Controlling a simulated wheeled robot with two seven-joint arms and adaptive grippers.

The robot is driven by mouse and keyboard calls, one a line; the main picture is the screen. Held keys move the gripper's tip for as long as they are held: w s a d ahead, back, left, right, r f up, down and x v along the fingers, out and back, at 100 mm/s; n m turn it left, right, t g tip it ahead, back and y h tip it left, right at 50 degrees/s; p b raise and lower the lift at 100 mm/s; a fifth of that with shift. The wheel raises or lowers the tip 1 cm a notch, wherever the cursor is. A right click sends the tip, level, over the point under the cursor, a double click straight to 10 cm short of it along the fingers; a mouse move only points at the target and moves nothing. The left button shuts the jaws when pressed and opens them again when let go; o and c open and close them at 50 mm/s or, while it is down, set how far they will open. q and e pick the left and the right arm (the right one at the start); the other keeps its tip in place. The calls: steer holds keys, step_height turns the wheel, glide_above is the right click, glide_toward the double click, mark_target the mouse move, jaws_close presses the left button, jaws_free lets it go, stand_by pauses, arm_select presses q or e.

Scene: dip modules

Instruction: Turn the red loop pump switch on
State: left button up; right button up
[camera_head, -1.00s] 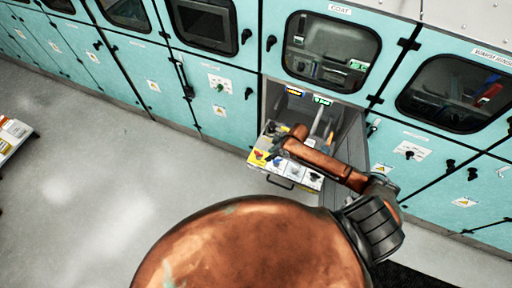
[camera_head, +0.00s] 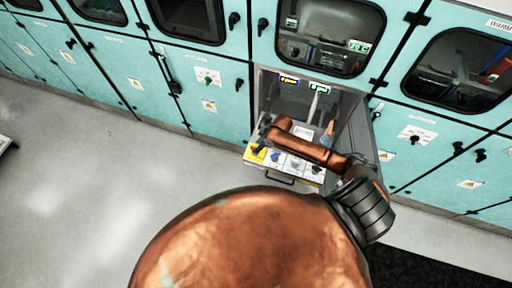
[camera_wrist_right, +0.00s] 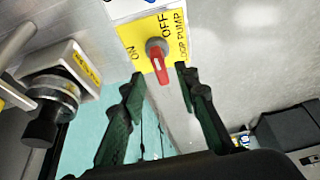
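The red loop pump switch (camera_wrist_right: 158,62) sits on a yellow label (camera_wrist_right: 135,38) marked ON, OFF and LOOP PUMP in the right wrist view. Its red lever points down in the picture, toward my gripper. My right gripper (camera_wrist_right: 161,76) is open, with one dark finger on each side of the lever's lower end. I cannot tell whether either finger touches it. In the head view the right gripper (camera_head: 263,132) is over the left end of the pulled-out switch panel (camera_head: 293,163) and the red switch cannot be made out. My left gripper is not in view.
A black knob on a metal collar (camera_wrist_right: 50,100) stands left of the switch in the wrist view. The open bay (camera_head: 297,95) is flanked by a swung-out door (camera_head: 358,135). Teal cabinets (camera_head: 208,85) line the wall.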

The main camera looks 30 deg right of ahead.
steer(key=shift+x, duration=1.5)
steer(key=shift+c, duration=0.3)
jaws_close()
